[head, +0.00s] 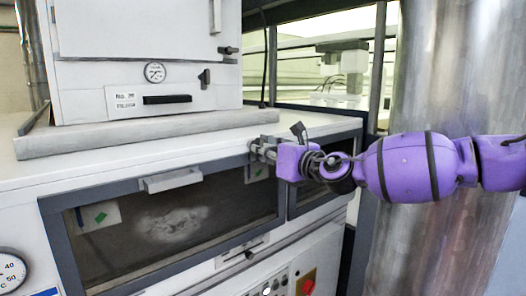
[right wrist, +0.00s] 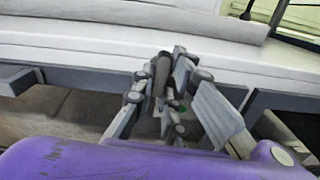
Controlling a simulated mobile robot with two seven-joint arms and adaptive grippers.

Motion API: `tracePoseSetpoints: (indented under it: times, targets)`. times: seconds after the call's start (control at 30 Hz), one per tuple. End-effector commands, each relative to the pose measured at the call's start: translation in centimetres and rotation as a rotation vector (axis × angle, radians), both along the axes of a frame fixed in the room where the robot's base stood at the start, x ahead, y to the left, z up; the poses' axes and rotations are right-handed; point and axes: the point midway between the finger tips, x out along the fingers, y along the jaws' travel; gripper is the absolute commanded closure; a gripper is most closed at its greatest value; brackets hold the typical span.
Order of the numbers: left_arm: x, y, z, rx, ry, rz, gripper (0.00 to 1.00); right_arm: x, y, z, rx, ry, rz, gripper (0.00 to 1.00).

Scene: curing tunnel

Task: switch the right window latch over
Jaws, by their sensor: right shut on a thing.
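The tunnel window has a grey frame (head: 62,245) and a dark, smudged pane with a grey handle (head: 172,180) on its top edge. My right gripper (head: 258,150) is at the window's upper right corner, its purple arm coming in from the right. In the right wrist view the gripper (right wrist: 163,88) is shut on a dark, upright bar, the right window latch (right wrist: 160,72). The fingers hide much of the latch, and its exact angle is hard to tell. In the head view the latch is hidden behind the fingers. My left gripper is not in view.
A white cabinet (head: 140,65) with a gauge stands on the white top (head: 95,170). A large metal duct (head: 425,75) rises close behind my right arm. A control panel with a red switch (head: 306,282) is below the window.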

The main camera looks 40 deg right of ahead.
Motion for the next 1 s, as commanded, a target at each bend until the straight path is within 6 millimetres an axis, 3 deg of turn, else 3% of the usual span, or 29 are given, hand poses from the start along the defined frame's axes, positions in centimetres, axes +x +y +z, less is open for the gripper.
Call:
tracePoseSetpoints:
  times: [0.43, 1.0]
  targets:
    - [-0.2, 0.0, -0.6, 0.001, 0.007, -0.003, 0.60, 0.0, 0.2, -0.1, 0.379, 0.031, 0.003, 1.00]
    - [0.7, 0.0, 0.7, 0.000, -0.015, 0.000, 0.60, -0.1, 0.4, 0.3, 0.922, 0.073, 0.005, 1.00]
